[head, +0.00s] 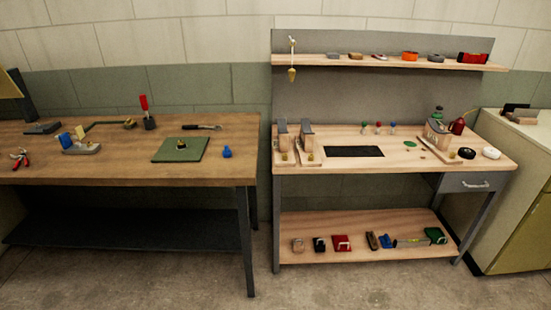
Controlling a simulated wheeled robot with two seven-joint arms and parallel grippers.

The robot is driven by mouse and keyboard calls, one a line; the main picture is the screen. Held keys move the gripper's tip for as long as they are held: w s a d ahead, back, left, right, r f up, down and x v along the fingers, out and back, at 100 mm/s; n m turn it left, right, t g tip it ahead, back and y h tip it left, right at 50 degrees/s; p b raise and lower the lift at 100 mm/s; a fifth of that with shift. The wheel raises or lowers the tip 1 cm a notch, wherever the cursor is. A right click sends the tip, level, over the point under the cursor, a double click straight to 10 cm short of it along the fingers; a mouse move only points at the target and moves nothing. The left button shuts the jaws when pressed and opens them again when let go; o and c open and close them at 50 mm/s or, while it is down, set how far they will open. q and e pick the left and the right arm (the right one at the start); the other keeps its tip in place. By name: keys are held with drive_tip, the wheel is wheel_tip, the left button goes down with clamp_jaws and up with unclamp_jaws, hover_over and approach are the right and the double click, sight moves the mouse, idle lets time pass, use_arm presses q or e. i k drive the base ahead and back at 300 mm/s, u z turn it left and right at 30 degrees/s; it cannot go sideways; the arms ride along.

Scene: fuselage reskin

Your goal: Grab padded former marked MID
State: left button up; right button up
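No marking MID can be read at this size, so I cannot tell which thing is the padded former. On the right workbench (400,162), two grey upright blocks (307,134) stand side by side on pale wooden bases at the left end. A similar grey-topped block (437,134) stands on a pale base toward the right end. Several small blocks, including a grey one (332,55) and an orange one (410,56), sit on the upper shelf. Neither of my grippers is in view.
A brown table (110,170) on the left holds a green mat (180,149), red pliers (19,158) and small tools. The right bench's lower shelf (370,222) holds several coloured items. A cabinet (520,180) stands at far right. The floor in front is clear.

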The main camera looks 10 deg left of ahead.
sight(284, 150)
drive_tip(key=z, duration=0.7)
drive_tip(key=k, duration=0.15)
drive_tip(key=u, duration=2.1)
drive_tip(key=i, duration=2)
drive_tip(key=z, duration=1)
